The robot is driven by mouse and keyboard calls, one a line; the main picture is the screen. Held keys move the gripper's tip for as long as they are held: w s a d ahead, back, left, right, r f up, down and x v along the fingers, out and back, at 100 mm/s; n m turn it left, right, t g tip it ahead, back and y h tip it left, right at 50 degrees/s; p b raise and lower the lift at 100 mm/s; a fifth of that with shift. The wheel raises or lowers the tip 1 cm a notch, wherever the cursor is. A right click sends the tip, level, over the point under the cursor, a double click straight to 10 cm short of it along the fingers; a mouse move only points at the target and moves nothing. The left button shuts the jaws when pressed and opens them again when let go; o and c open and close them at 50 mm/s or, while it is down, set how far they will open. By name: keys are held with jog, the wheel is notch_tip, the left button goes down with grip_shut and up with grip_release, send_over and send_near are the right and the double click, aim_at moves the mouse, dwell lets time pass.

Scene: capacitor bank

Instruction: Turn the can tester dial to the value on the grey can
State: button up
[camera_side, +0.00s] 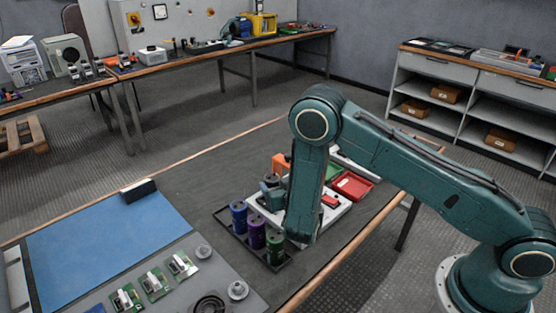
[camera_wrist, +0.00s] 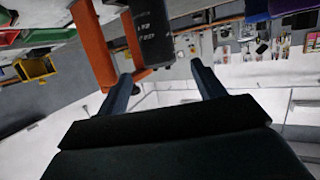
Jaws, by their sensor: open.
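My gripper (camera_wrist: 163,72) is open and empty in the wrist view, its two dark fingers apart. In the side view its fingers are hidden by my arm. A blue can (camera_side: 238,214), a purple can (camera_side: 257,232) and a green can (camera_side: 275,246) stand upright in a black tray (camera_side: 232,244). I cannot make out a grey can or any value on one. A pale unit (camera_side: 334,214), perhaps the tester, sits behind my arm; no dial is visible. In the wrist view an orange post (camera_wrist: 92,45) and a dark panel with white lettering (camera_wrist: 151,30) lie just beyond the fingers.
A red bin (camera_side: 352,186) stands at the table's right, beside a green bin (camera_side: 333,173). A blue mat (camera_side: 105,235) covers the left, with a black block (camera_side: 138,190) at its edge. Several circuit boards (camera_side: 154,283) lie in front. The dark tabletop between mat and cans is clear.

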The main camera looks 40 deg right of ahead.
aim_at(273, 178)
jog(key=shift+w, duration=0.1)
jog(key=shift+x, duration=0.75)
jog(key=shift+w, duration=0.1)
jog(key=shift+x, duration=2.85)
jog(key=c, duration=1.3)
jog(key=shift+c, duration=0.2)
jog(key=shift+r, duration=0.1)
